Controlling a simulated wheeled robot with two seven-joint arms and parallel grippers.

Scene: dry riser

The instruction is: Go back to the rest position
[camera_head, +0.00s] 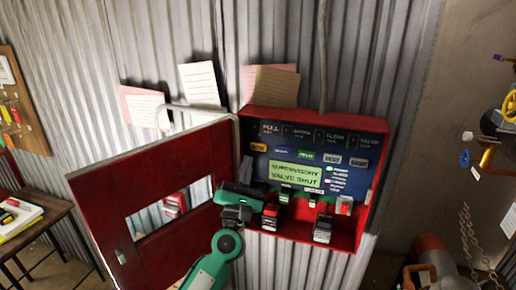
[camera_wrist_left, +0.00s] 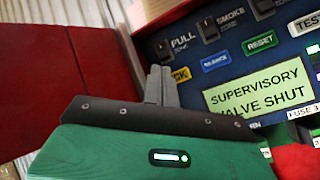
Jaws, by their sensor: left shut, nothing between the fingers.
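My left gripper (camera_head: 246,168) is in front of the left edge of an open red wall panel (camera_head: 378,170), its green arm coming up from below. In the left wrist view its grey fingers (camera_wrist_left: 160,85) are together with nothing between them, in front of the panel's left edge by the labelled switches. I cannot tell whether they touch it. The panel's lit display (camera_wrist_left: 258,95) reads "SUPERVISORY VALVE SHUT". The panel's red door (camera_head: 100,195), with a window, is swung open to the left. My right gripper is not in view.
Papers (camera_head: 200,83) are on the corrugated wall above. A small table (camera_head: 45,220) with a tray stands at the left, below a board (camera_head: 20,110). Pipework with a yellow handwheel (camera_head: 510,105) and chains (camera_head: 468,235) are at the right. A red-orange cylinder (camera_head: 432,255) stands at lower right.

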